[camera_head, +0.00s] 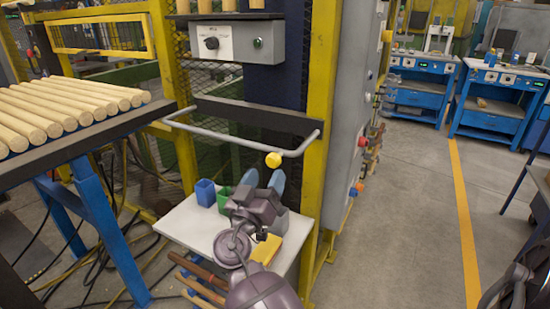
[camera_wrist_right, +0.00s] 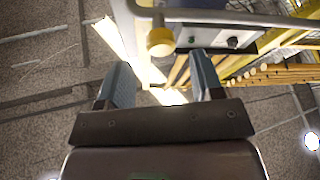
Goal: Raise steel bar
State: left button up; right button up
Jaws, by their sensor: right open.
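The steel bar (camera_head: 222,136) is a grey U-shaped bar that sticks out from the yellow frame, with a yellow knob (camera_head: 273,160) at its front right. My right gripper (camera_head: 263,181) is open and empty, just below the knob and apart from the bar. Its blue-grey fingers point up. In the right wrist view the steel bar (camera_wrist_right: 225,17) crosses the top, and the knob (camera_wrist_right: 160,42) hangs beyond and between the open fingers of my right gripper (camera_wrist_right: 161,82). My left gripper is not in view.
A white shelf (camera_head: 190,225) with a blue cup (camera_head: 205,193) and a green cup (camera_head: 224,199) lies below the bar. A rack of wooden rods (camera_head: 70,110) stands left. A yellow post (camera_head: 318,120) and grey cabinet (camera_head: 348,100) are close right.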

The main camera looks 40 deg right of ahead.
aim_at(272, 163)
jog(key=x, duration=0.5)
jog(key=shift+a+p, duration=0.1)
jog(key=shift+p, duration=0.3)
jog(key=shift+w+d+r, duration=0.1)
jog(key=shift+w+d, duration=0.05)
jog(key=shift+d, duration=0.2)
grip_shut()
